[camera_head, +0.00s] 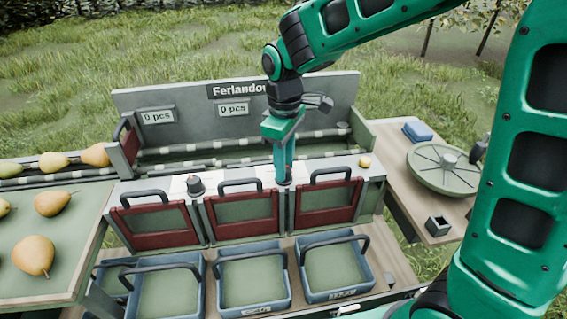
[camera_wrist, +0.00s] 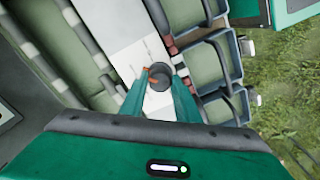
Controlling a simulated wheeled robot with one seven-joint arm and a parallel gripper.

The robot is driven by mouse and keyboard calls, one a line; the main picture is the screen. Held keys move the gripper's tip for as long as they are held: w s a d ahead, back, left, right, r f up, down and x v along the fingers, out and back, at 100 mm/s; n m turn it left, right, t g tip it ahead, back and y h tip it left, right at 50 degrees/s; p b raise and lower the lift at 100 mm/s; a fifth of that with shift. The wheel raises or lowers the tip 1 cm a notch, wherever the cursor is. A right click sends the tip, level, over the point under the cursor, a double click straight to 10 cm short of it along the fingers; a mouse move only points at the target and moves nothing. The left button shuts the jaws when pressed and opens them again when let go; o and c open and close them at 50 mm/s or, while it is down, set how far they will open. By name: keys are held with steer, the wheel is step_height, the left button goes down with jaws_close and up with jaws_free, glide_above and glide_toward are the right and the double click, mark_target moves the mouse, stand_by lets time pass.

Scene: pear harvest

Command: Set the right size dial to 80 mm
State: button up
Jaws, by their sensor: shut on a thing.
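The right size dial (camera_wrist: 160,70) is a dark grey round knob with an orange pointer, on a white panel strip, in the wrist view. My gripper (camera_head: 284,180) points straight down onto it in the head view and mostly hides it there. In the wrist view my gripper's green fingers (camera_wrist: 159,88) are shut on the dial, one on either side. Faint marks show on the strip beside the dial, but the numbers are too small to read, so the setting cannot be told. The left size dial (camera_head: 195,184) stands free further left on the same strip.
Three red-framed gates with dark handles (camera_head: 240,207) sit just in front of the strip, above blue crates (camera_head: 252,282). A grey board reading "Ferlandou" (camera_head: 190,110) rises behind. Pears (camera_head: 34,256) lie at left.

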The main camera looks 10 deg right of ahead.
steer(key=m, duration=0.4)
steer(key=shift+w+r+m, duration=0.1)
steer(key=shift+w+m, duration=0.1)
steer(key=shift+m, duration=1.7)
steer(key=o, duration=0.9)
steer(key=shift+o, duration=0.8)
steer(key=shift+s, duration=0.1)
step_height(320, 180, up, 11)
